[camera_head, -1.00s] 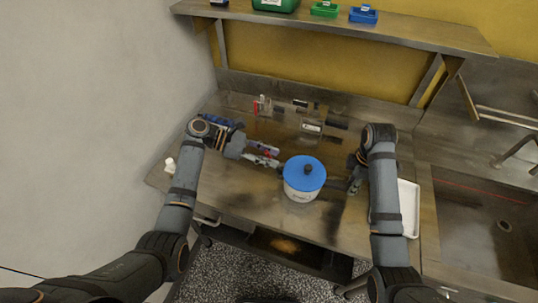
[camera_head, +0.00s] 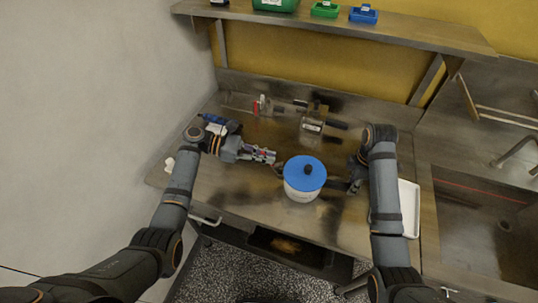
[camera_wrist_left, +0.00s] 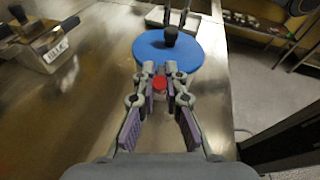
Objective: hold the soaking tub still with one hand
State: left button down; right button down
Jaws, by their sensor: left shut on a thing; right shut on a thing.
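The soaking tub (camera_head: 301,194) is white with a blue lid and a dark knob, upright on the steel table. Its lid (camera_wrist_left: 153,55) also shows in the left wrist view, just beyond my left fingers. My right gripper (camera_head: 349,186) is at the tub's right side, shut on what looks like its dark side handle; the contact is small and partly hidden. My left gripper (camera_head: 273,157) is left of the tub, shut on a small red thing (camera_wrist_left: 159,83) between its fingertips. Most of that thing is hidden by the fingers.
A labelled metal block with dark handles (camera_head: 312,126) stands behind the tub. A small red-and-white item (camera_head: 262,104) is at the back left. A white tray (camera_head: 409,205) lies at the right, near the sink (camera_head: 490,225). A shelf (camera_head: 330,28) overhangs the back.

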pick_arm(q)
jog(key=shift+w+a+f+n+h, duration=0.15)
jog(key=shift+a+f+h, duration=0.45)
jog(key=shift+h, duration=0.35)
jog(key=shift+w+a+f+n+h, duration=0.15)
jog(key=shift+a+f+h, duration=0.4)
jog(key=shift+h, duration=0.4)
jog(key=shift+s+r, duration=0.1)
jog(key=c, duration=1.4)
grip_release()
notch_tip(320, 180, up, 10)
jog(key=shift+r, duration=0.1)
